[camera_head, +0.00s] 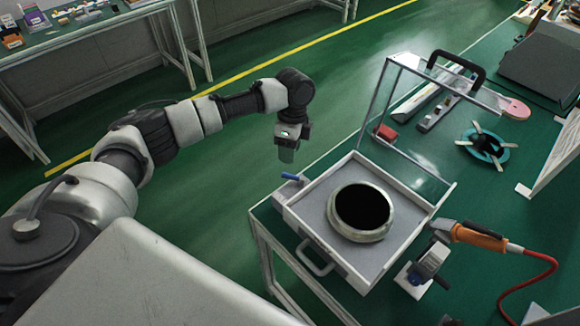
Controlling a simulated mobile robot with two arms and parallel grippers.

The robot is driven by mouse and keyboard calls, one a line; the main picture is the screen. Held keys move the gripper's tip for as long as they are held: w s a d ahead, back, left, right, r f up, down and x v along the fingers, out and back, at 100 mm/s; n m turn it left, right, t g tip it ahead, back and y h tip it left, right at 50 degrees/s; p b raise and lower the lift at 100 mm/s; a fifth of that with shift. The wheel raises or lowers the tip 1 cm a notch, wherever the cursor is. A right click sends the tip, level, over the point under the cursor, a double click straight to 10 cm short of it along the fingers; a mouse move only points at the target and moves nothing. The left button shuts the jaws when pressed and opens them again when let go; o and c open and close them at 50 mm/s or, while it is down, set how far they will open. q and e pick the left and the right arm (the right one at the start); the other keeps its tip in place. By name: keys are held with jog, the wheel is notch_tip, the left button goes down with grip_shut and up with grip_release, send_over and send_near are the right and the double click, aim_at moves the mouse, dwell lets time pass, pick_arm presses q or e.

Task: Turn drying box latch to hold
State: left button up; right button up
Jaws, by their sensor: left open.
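The drying box (437,213) is a pale, shallow box at the near edge of the green-topped bench, with a clear framed lid (412,110) standing raised behind it. A ring-shaped part with a dark round opening (362,212) sits inside. A small blue latch lever (290,176) sticks out at the box's left corner. My left gripper (287,154) points down, above and close to the blue lever, apart from it as far as I can tell. It is open and holds nothing I can see. My right gripper is not in view.
An orange-handled tool (478,236) with a red cable rests on a stand right of the box. Behind lie a red block (385,132), a teal spoked ring (484,146) and a black-handled bar (447,98). Green floor is open left of the bench.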

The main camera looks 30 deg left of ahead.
aim_at(289, 175)
pick_arm(q)
jog(key=f, duration=0.3)
jog(key=shift+s+d+f, duration=0.1)
jog(key=shift+s+f, duration=0.15)
jog(key=shift+f, duration=0.05)
jog(key=shift+s+f, duration=0.2)
jog(key=shift+f, duration=1)
jog(key=shift+s+f, duration=0.1)
jog(key=shift+f, duration=0.45)
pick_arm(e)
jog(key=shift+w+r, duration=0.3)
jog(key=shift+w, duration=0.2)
pick_arm(q)
grip_shut()
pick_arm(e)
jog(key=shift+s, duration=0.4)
